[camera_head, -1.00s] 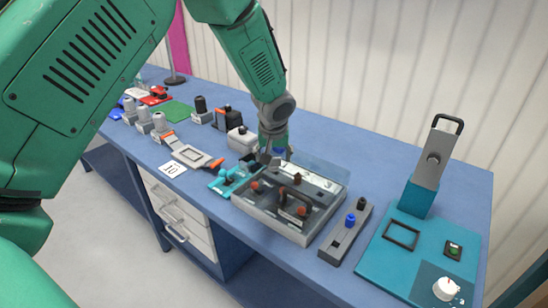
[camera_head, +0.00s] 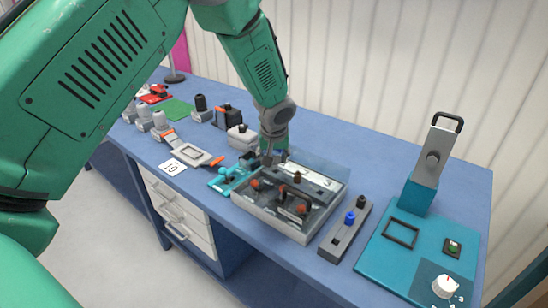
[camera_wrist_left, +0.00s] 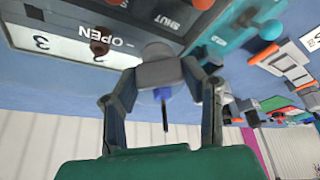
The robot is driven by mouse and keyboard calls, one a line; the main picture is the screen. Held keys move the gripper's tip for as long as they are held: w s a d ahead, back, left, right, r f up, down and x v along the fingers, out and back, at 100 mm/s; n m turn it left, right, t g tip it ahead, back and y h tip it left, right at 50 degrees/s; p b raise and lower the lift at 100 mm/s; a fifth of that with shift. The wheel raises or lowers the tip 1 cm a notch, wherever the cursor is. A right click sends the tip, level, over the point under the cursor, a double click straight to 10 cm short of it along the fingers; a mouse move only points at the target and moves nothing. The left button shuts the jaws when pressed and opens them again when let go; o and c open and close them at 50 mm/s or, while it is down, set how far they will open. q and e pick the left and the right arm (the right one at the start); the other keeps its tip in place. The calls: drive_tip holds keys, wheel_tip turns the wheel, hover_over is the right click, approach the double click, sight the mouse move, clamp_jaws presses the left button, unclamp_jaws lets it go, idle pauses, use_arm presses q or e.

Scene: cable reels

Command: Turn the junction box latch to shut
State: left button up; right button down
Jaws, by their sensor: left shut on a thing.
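The junction box (camera_head: 258,215) is a grey box with a clear lid and dark handles inside, on the blue bench. My left gripper (camera_head: 271,158) is at its back left corner, pointing down. The box's top bears the words OPEN (camera_wrist_left: 94,54) and SHUT. A brown knob (camera_wrist_left: 98,45) stands near OPEN, apart from my fingers. My right gripper is not seen.
A teal clamp-like part (camera_head: 226,180) lies just left of the box. A grey strip with a blue knob (camera_head: 350,217) and a teal panel (camera_head: 380,262) with an upright lever lie to the right. Several connectors stand at the back left.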

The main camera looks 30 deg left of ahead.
use_arm(q)
drive_tip(key=n+g+y+b, duration=0.1)
drive_tip(key=n, duration=0.3)
drive_tip(key=n+g, duration=0.1)
drive_tip(key=n, duration=0.2)
drive_tip(key=n+g+b, duration=0.1)
drive_tip(key=n, duration=0.1)
drive_tip(key=shift+n+y, duration=0.4)
idle(0.5)
drive_tip(key=o, duration=1.1)
drive_tip(key=shift+d, duration=0.1)
drive_tip(key=shift+o, duration=0.2)
drive_tip(key=shift+d+r, duration=0.2)
drive_tip(key=shift+r, duration=0.25)
drive_tip(key=v, duration=1.1)
drive_tip(key=shift+w, duration=0.3)
